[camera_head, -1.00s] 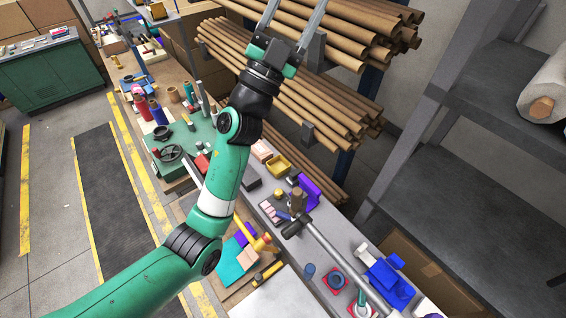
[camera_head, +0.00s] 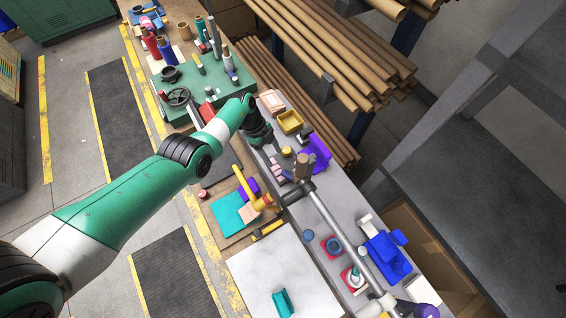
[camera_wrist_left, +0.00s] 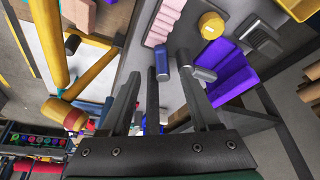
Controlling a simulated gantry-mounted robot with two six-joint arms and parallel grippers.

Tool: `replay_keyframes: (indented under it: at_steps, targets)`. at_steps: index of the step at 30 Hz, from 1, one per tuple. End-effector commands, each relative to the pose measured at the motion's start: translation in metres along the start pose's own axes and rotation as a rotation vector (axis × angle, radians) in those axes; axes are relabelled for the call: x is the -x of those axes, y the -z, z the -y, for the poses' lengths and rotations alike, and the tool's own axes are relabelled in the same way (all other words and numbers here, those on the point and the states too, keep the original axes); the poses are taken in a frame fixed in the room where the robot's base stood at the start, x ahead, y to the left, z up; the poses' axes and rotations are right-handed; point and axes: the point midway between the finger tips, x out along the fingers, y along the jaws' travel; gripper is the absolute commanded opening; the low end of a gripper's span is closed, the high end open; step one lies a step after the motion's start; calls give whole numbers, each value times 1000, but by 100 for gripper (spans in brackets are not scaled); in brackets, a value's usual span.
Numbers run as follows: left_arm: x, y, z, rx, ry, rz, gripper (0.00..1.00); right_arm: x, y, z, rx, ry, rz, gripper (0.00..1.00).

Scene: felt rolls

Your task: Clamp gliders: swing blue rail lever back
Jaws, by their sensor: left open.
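My left gripper (camera_head: 276,160) points down over the grey bench beside the upper end of the rail. In the left wrist view its fingers (camera_wrist_left: 163,92) are open. The blue-tipped lever (camera_wrist_left: 161,62), a dark bar with a blue grip, appears between the fingers; I cannot tell whether either finger touches it. A grey cylinder end (camera_wrist_left: 205,74) shows near the right finger. The lever's base is hidden. My right gripper is not in view.
A purple holder (camera_head: 316,153) and yellow bin (camera_head: 290,121) stand close beyond the gripper. A yellow-handled mallet (camera_head: 255,198) lies on the near side. A blue holder (camera_head: 388,254) stands beside the rail's lower part. A white board (camera_head: 280,270) offers clear surface.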

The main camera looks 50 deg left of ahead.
Motion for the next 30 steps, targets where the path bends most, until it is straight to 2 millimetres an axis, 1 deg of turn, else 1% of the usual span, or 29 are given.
replay_keyframes:
  at_steps: [1,3,6,10,12,15,24,26,30]
  targets:
    - [-18,-3,0,-1,-2,-1,62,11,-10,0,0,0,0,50]
    - [-36,-3,0,-2,-2,-1,62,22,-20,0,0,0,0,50]
    - [-60,-4,0,-3,0,-1,62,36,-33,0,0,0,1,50]
    - [-84,-3,1,-4,1,-1,62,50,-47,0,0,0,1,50]
    - [-92,-2,1,-3,3,0,62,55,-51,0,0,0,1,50]
    - [-99,-1,1,-3,3,-1,62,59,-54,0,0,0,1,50]
    - [-99,1,1,-3,3,-1,62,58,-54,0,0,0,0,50]
    - [-99,1,1,-3,3,-1,54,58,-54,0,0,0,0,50]
    - [-99,1,1,-3,3,-1,28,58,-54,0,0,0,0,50]
